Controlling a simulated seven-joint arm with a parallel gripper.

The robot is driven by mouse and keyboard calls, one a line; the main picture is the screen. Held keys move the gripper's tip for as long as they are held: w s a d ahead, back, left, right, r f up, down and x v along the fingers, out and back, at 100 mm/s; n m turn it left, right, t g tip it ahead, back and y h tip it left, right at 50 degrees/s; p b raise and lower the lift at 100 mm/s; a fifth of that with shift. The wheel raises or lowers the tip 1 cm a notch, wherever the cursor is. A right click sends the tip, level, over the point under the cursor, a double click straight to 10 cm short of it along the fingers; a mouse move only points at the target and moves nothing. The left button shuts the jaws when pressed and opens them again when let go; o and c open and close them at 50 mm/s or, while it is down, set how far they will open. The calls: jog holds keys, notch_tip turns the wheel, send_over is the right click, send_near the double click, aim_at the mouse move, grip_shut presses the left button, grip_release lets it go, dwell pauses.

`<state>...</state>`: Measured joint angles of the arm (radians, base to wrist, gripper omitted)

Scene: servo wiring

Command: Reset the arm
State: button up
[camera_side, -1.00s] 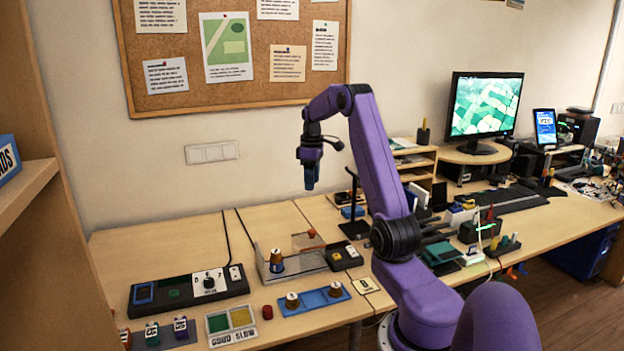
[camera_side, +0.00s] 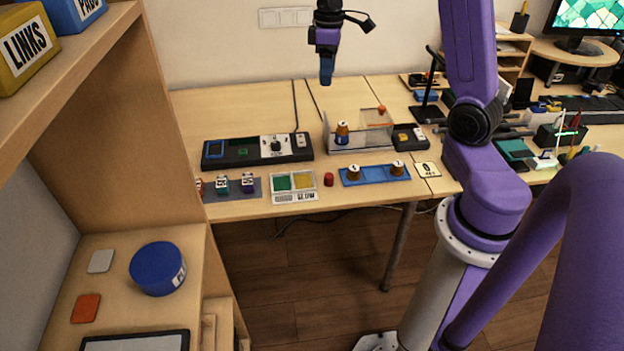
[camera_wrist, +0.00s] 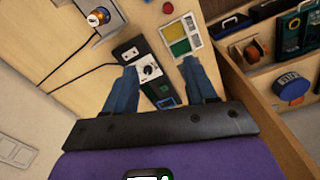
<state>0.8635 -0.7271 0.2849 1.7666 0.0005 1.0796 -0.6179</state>
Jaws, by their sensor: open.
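My gripper (camera_side: 326,75) hangs pointing down above the desk, clear of everything, near the wall and behind the clear-walled box. In the wrist view its two blue fingers stand apart with nothing held between them (camera_wrist: 160,68). A black tester with a white dial panel (camera_side: 257,150) lies on the desk to the lower left of the gripper. A servo-like piece with an orange top and blue body (camera_side: 342,133) stands in the clear-walled box. A blue tray (camera_side: 374,174) holds two brown round pieces.
A green and yellow sorting tray (camera_side: 294,187), a red knob (camera_side: 328,179) and a grey mat (camera_side: 210,193) with small labelled blocks line the desk's front edge. A wooden shelf (camera_side: 130,160) stands at left, with a blue round container (camera_side: 158,268) on its lower board.

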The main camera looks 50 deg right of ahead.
jog(key=s+a+n, duration=0.2)
jog(key=s+a, duration=0.3)
jog(key=a, duration=0.3)
jog(key=s+a+n, duration=0.1)
jog(key=s+a, duration=0.4)
jog(key=a, duration=0.3)
jog(key=s+a+f+n, duration=0.1)
jog(key=s+a+n, duration=0.1)
jog(key=s, duration=0.7)
jog(key=s+a+f+n, duration=0.1)
jog(key=s+a+n, duration=0.1)
jog(key=s, duration=0.7)
jog(key=shift+a, duration=0.2)
